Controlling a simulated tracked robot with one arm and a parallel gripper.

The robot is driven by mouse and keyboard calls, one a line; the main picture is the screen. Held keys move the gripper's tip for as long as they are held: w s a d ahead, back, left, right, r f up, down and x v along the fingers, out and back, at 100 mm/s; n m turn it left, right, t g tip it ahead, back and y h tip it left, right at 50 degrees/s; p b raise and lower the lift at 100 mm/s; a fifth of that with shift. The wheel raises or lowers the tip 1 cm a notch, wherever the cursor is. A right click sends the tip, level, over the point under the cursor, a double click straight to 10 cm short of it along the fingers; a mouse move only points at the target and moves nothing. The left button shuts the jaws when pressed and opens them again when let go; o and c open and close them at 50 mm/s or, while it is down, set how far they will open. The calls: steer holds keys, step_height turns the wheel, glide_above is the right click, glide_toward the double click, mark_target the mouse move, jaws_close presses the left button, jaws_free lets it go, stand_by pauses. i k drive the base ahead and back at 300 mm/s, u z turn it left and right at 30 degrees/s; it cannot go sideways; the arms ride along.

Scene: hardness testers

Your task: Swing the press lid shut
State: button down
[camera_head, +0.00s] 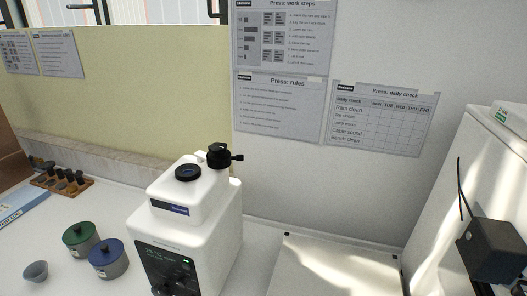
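The press (190,230) is a white boxy machine on the bench, left of the middle, with a dark panel and a small lit display on its front. A black round mouth (188,172) is on its raised top. A black lid-like head (218,156) with a side knob stands at the back right of the top, beside the mouth and not over it. My gripper is not in view, so its distance from the press cannot be told.
A green-lidded jar (81,240), a blue-lidded jar (108,258) and a small grey bowl (36,272) stand left of the press. A rack (62,180) of dark-topped pieces is farther back. A low white surface (335,268) and a dark box (495,248) lie right.

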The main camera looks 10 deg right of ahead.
mark_target(223, 160)
steer(key=z, duration=0.05)
steer(key=i, duration=1)
steer(key=u, duration=0.05)
